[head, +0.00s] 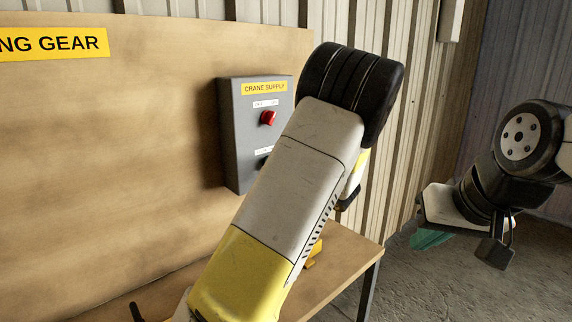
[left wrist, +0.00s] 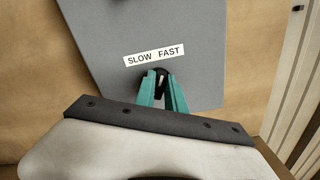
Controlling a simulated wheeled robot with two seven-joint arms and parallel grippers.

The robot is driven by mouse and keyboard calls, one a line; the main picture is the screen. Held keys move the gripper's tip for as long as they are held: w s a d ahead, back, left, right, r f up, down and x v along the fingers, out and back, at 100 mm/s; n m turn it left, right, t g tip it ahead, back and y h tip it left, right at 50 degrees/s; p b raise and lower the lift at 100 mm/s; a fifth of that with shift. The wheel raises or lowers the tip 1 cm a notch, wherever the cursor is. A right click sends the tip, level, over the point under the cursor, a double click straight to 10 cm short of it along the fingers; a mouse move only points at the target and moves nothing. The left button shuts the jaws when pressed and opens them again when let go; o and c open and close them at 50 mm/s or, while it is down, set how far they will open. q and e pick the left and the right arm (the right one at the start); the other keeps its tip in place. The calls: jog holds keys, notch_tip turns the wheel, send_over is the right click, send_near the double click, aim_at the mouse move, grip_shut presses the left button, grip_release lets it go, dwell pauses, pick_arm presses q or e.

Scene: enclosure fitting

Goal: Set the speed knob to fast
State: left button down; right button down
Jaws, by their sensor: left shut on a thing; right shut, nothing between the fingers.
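The speed knob (left wrist: 160,75) is small and black with a white mark, under a white SLOW FAST label (left wrist: 154,56) in the left wrist view. The exact direction of its mark is hard to tell. My left gripper (left wrist: 161,82) has its teal fingers shut on the knob, one at each side. In the head view the knob (head: 264,162) shows only in part at the lower front of the grey CRANE SUPPLY box (head: 232,135); my left arm hides the rest and the left fingers. My right gripper (head: 430,238) is shut and empty, off to the right.
A red knob (head: 268,118) sits above on the same box. The box is fixed to a wooden board (head: 120,150) with a yellow sign (head: 55,44). A yellow item (head: 314,252) lies on the wooden bench (head: 345,262), partly hidden. Open floor shows at the right.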

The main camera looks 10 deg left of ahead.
pick_arm(q)
jog(key=shift+m, duration=0.6)
jog(key=c, duration=1.4)
grip_release()
jog(key=v, duration=0.8)
jog(key=shift+w, duration=0.1)
